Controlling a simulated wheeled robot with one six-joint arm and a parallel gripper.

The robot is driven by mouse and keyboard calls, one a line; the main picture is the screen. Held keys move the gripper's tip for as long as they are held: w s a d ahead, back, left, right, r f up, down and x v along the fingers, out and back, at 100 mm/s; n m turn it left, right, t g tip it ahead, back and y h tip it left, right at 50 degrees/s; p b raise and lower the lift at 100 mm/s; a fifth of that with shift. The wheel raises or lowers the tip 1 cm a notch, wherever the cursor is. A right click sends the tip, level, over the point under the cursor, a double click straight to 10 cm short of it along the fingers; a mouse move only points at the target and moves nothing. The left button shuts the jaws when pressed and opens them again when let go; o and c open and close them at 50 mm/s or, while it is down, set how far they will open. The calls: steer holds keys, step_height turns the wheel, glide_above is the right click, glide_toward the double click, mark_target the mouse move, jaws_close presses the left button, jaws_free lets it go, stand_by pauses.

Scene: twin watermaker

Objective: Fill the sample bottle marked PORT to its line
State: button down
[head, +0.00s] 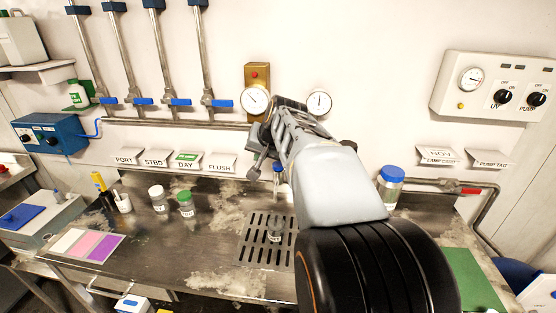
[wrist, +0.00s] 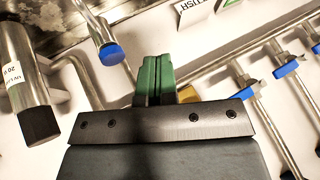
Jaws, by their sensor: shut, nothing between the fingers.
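My gripper shows in the wrist view with its green fingers (wrist: 153,78) together and empty. In the head view my arm reaches up to the wall, and the fingertips are hard to make out. A small clear bottle (head: 275,230) without a visible cap stands on the slotted drain grate (head: 252,243), below the blue-tipped spout (head: 278,170). That blue tip also shows in the wrist view (wrist: 111,54), left of my fingers and apart from them. A white-capped bottle (head: 157,200) and a green-capped bottle (head: 186,205) stand left. Bottle labels and fill lines are unreadable.
Wall pipes carry several blue-handled valves (head: 181,102) above PORT (head: 125,157), STBD, DAY and FLUSH signs. A blue-lidded jar (head: 391,187) stands right. A colour chart (head: 86,244) lies front left.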

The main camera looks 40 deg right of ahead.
mark_target(280, 164)
steer(key=w+d+r+m+t+h, duration=0.1)
steer(key=w+d+r+m, duration=0.1)
steer(key=d+r, duration=0.3)
steer(key=d, duration=0.3)
steer(key=shift+d+r+t+p, duration=0.15)
steer(key=shift+r+t+p, duration=0.1)
steer(key=shift+t+p, duration=0.1)
steer(key=shift+f, duration=0.15)
step_height(280, 164, down, 9)
steer(key=b, duration=0.7)
steer(key=shift+r, duration=0.2)
stand_by(1.3)
steer(key=shift+f+b, duration=0.45)
steer(key=shift+b, duration=0.1)
steer(key=shift+f+b, duration=0.45)
steer(key=shift+f, duration=0.05)
stand_by(3.0)
